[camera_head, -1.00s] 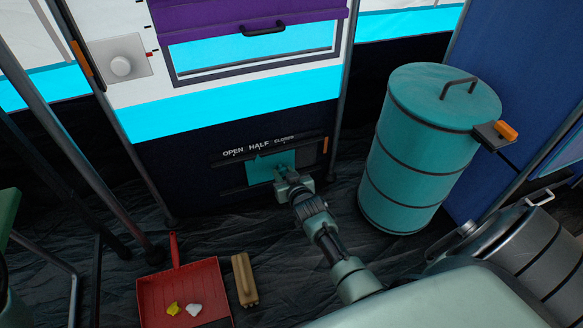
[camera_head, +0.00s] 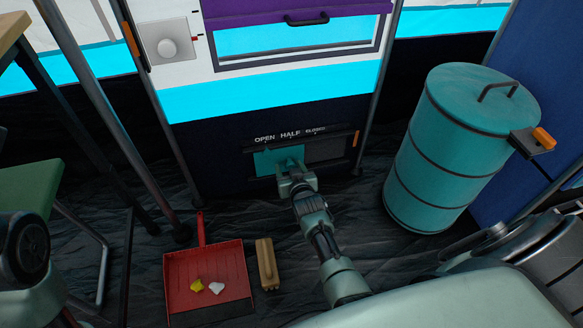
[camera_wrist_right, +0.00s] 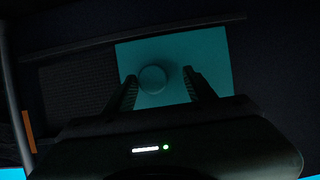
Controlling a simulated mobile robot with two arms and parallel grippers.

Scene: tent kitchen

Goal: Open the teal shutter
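The teal shutter (camera_head: 268,163) sits at the left end of its low track, mostly under the OPEN label (camera_head: 264,139). A dark grille (camera_head: 325,150) shows uncovered to its right, below CLOSED. My right gripper (camera_head: 288,172) is at the shutter's lower right part and hides its knob in the head view. In the right wrist view, turned over, the shutter (camera_wrist_right: 210,60) is at the right and the grille (camera_wrist_right: 78,92) at the left. The round knob (camera_wrist_right: 152,79) lies between the open fingers (camera_wrist_right: 160,78), close to the left finger, with a gap to the right one. My left gripper is out of view.
A teal barrel (camera_head: 430,160) stands right of the panel. On the floor lie a red dustpan (camera_head: 180,275) with scraps and a tan brush (camera_head: 267,265). A stool with a green seat (camera_head: 25,185) is at the left. A purple shutter (camera_head: 240,14) is above.

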